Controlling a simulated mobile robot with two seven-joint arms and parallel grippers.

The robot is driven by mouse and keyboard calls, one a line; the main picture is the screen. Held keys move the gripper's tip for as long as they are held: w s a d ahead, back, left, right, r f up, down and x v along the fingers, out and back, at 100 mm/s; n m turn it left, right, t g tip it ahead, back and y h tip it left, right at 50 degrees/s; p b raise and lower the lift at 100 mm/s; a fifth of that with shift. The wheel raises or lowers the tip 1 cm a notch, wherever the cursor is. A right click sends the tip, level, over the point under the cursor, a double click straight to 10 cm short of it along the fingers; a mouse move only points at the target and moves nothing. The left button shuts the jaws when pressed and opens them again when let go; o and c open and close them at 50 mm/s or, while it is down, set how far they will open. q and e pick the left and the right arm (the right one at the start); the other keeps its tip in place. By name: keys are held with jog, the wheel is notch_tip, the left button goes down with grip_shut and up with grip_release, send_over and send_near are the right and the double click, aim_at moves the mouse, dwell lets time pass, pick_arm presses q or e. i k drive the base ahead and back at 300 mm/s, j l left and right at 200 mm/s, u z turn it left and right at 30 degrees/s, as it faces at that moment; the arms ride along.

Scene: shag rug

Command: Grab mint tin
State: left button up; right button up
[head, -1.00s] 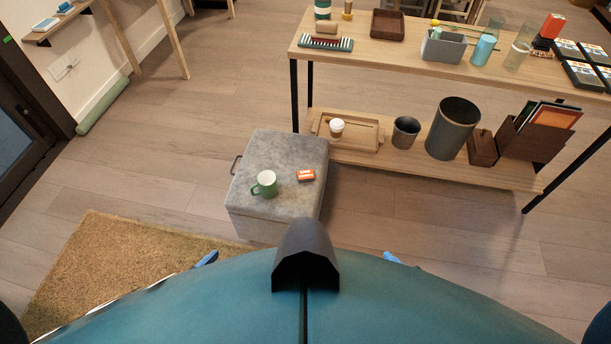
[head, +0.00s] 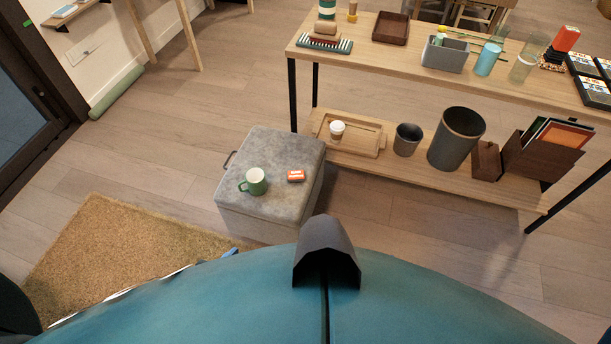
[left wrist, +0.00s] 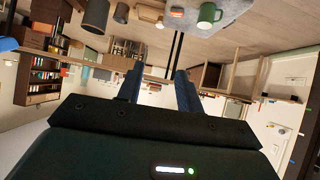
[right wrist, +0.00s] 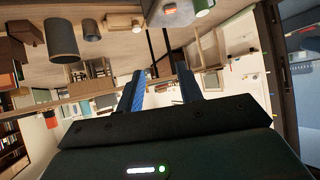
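The mint tin appears to be the small red-orange box with white lettering (head: 296,175), lying flat on top of a grey ottoman (head: 257,207). A green mug (head: 256,181) stands just left of it. In the right wrist view the tin (right wrist: 170,9) is at the top edge. My left gripper (left wrist: 160,70) is open and empty in its wrist view. My right gripper (right wrist: 160,70) is also open and empty. Both are apart from the tin. In the head view my body hides them, except a blue bit at the left.
A two-tier wooden shelf table stands behind and right of the ottoman. Its lower shelf holds a tray (head: 367,150) with a white-lidded cup, a grey bin (head: 455,140) and a file box. A tan rug (head: 120,255) lies at the left. Wood floor is open around the ottoman.

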aim_at(293, 177)
jog(key=l+u, duration=0.15)
jog(key=l, duration=0.9)
jog(key=i+l, duration=0.3)
jog(key=i, duration=0.2)
jog(key=i+l+u, duration=0.15)
jog(key=i+l, duration=0.2)
jog(key=i, duration=0.15)
